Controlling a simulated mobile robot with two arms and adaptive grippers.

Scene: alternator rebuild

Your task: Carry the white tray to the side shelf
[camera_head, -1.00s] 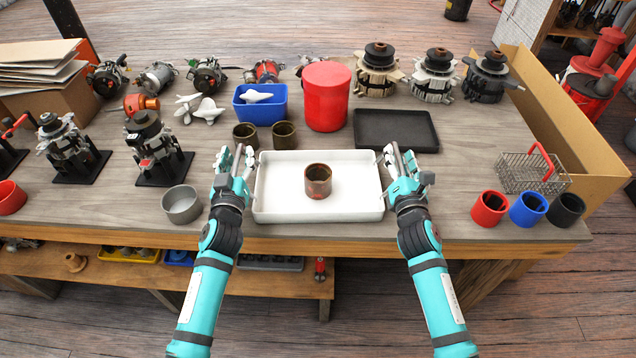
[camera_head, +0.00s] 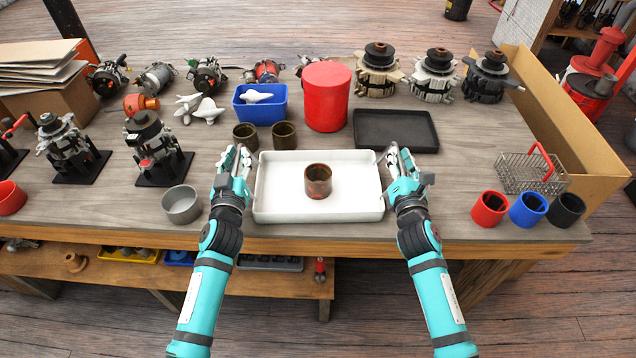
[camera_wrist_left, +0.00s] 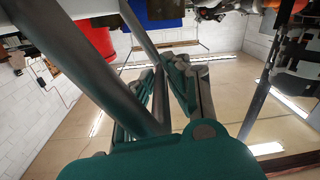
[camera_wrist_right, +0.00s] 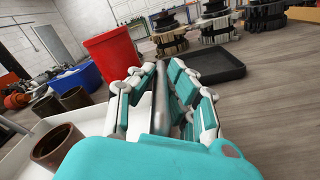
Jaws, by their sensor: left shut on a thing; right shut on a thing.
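The white tray (camera_head: 350,200) lies near the front edge of the workbench, with a rusty brown cup (camera_head: 318,181) standing upright in its middle. In the right wrist view the right gripper's fingers (camera_wrist_right: 160,95) are at the tray's side, and the brown cup (camera_wrist_right: 57,146) shows at lower left. The left wrist view shows the left fingers (camera_wrist_left: 165,90), but the grip on the rim is unclear there. I cannot tell whether the tray is lifted.
A black tray (camera_head: 395,143), a red canister (camera_head: 326,97), a blue bin (camera_head: 261,112) and two dark cups (camera_head: 284,134) stand behind the tray. A grey cup (camera_head: 182,205) is close to my left gripper. Coloured cups (camera_head: 489,208) and a wire basket (camera_head: 533,173) stand at right.

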